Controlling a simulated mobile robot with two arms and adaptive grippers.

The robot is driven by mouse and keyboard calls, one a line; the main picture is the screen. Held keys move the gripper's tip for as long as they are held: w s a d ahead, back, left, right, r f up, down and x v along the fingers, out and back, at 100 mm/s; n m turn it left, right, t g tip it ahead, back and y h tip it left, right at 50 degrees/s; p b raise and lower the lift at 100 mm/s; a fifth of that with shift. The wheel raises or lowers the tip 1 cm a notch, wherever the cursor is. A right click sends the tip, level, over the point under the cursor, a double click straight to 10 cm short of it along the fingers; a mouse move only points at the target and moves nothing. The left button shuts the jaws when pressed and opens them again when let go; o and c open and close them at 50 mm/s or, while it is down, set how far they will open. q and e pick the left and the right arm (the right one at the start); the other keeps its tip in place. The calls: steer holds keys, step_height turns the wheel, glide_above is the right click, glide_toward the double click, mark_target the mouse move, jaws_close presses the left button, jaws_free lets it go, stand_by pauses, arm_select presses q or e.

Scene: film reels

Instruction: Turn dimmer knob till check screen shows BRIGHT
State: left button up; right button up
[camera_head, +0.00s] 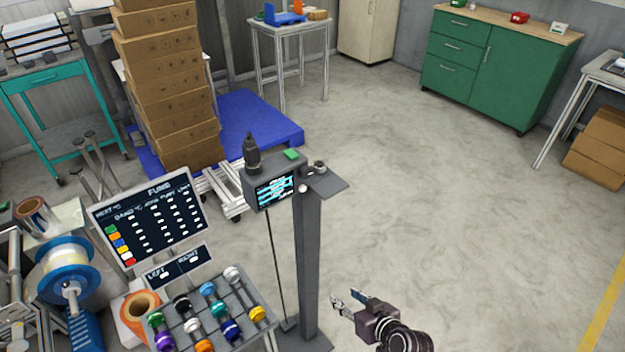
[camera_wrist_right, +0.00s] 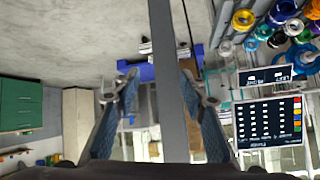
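The check screen (camera_head: 275,190) is on a grey box on top of a grey post (camera_head: 306,260). It shows light blue and white marks, too small to read. A small dark round knob (camera_head: 320,167), which looks like the dimmer knob, sits on a grey plate (camera_head: 327,185) right of the screen. My right gripper (camera_head: 349,299) is low, right of the post and apart from it. In the right wrist view the gripper (camera_wrist_right: 158,88) has its fingers wide apart and empty, with the post behind the gap. My left gripper is not in view.
A black fixture (camera_head: 252,155) and a green piece (camera_head: 291,154) top the screen box. A chart board (camera_head: 150,218) and a rack of coloured reels (camera_head: 246,295) stand left of the post. Stacked cartons (camera_head: 165,80) are behind. The floor to the right is clear.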

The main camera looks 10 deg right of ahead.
steer(key=w+a+r+n+t+y, duration=0.1)
steer(key=w+r+t, duration=0.15)
steer(key=r, duration=0.55)
steer(key=w+a+r+t+y, duration=0.1)
steer(key=w+r, duration=0.2)
steer(key=r, duration=0.5)
steer(key=n+t+y, duration=0.2)
steer(key=n+y, duration=0.1)
glide_toward(308, 175)
steer(key=w, duration=0.1)
steer(key=p+x, duration=0.2)
steer(key=x, duration=0.4)
steer(key=shift+s+a+r, duration=0.1)
steer(key=shift+s+a, duration=0.05)
steer(key=shift+a, duration=0.05)
steer(key=shift+x, duration=0.8)
steer(key=shift+c, duration=0.2)
jaws_close()
